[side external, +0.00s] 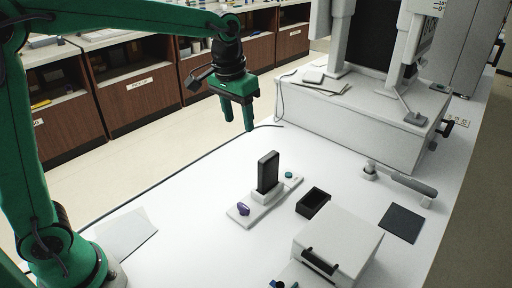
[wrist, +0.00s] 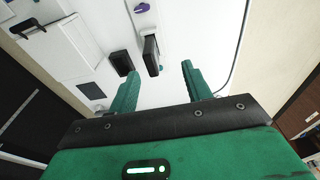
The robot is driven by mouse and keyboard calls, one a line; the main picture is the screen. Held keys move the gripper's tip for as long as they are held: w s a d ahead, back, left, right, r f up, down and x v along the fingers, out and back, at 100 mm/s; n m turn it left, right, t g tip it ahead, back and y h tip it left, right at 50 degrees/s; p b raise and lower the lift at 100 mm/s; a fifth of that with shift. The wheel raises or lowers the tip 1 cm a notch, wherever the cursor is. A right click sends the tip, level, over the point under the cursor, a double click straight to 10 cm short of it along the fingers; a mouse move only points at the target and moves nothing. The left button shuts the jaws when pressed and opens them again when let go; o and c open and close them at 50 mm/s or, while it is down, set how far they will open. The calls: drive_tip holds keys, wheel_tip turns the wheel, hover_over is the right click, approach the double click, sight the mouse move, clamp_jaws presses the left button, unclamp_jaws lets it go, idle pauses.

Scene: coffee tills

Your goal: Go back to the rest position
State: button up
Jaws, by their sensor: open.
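My gripper (side external: 237,118) hangs high above the white table at its far left edge, in the side view. Its two green fingers are apart with nothing between them, and they also show in the wrist view (wrist: 160,70). A black upright slab (side external: 268,172) stands in a white base (side external: 239,217) on the table, below and to the right of my gripper. The slab also shows in the wrist view (wrist: 151,56).
A purple piece (side external: 243,209) and a teal piece (side external: 289,175) sit on the base. Beside it are a black open box (side external: 313,201), a white drawer box (side external: 345,240), a dark pad (side external: 402,224) and a grey handled tool (side external: 405,182). A large white machine (side external: 350,120) stands behind.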

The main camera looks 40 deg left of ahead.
drive_tip(key=s+a+t, duration=0.2)
drive_tip(key=s+a, duration=0.1)
drive_tip(key=s, duration=0.7)
drive_tip(key=s+a+t, duration=0.2)
drive_tip(key=s+a, duration=0.1)
drive_tip(key=s, duration=0.7)
drive_tip(key=shift+s+f, duration=0.3)
drive_tip(key=shift+f, duration=0.1)
